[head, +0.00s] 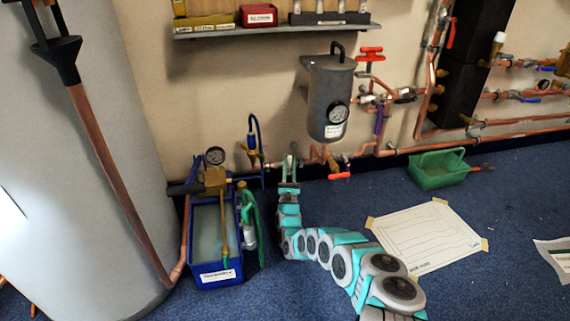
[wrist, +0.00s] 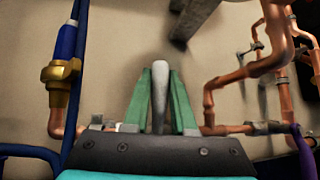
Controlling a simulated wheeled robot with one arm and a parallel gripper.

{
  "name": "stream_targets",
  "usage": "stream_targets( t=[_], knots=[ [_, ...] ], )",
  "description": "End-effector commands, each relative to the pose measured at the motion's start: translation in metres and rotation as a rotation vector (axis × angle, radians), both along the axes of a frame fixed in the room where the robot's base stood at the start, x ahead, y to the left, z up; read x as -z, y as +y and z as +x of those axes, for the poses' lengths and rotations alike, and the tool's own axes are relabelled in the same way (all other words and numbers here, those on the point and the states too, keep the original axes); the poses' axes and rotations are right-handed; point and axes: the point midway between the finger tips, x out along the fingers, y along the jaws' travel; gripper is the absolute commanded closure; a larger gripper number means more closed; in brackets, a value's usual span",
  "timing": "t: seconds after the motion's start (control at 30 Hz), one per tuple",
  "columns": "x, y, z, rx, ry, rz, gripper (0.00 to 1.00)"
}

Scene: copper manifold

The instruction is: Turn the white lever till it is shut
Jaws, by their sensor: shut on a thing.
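The white lever (wrist: 160,85) stands upright between the two green fingers of my gripper (wrist: 159,78) in the wrist view. The fingers are closed in on it from both sides, and its rounded tip shows just above them. Its lower end and pivot are hidden behind the gripper body. In the head view my gripper (head: 289,165) is at the wall pipes, between the blue valve on the left and the grey tank. The lever is too small there to make out clearly.
A grey tank (head: 331,98) with a gauge hangs right of my gripper, with a red handle (head: 340,176) below it. A blue bin (head: 213,240) stands to the left. A green tray (head: 440,170) and a paper sheet (head: 428,234) lie on the floor at right.

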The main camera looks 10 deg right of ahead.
Motion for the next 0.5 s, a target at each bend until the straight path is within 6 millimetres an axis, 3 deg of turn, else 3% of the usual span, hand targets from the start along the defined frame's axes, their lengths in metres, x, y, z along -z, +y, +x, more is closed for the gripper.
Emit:
stream_targets(
  t=[0.3,0.33,0.5],
  knots=[
    [0.0017,-0.0057,0.0008,0.008,0.006,0.003,1.00],
    [0.0017,-0.0058,0.0008,0.008,0.006,0.003,0.73],
    [0.0012,-0.0050,0.0005,0.008,0.004,0.002,0.54]
  ],
)
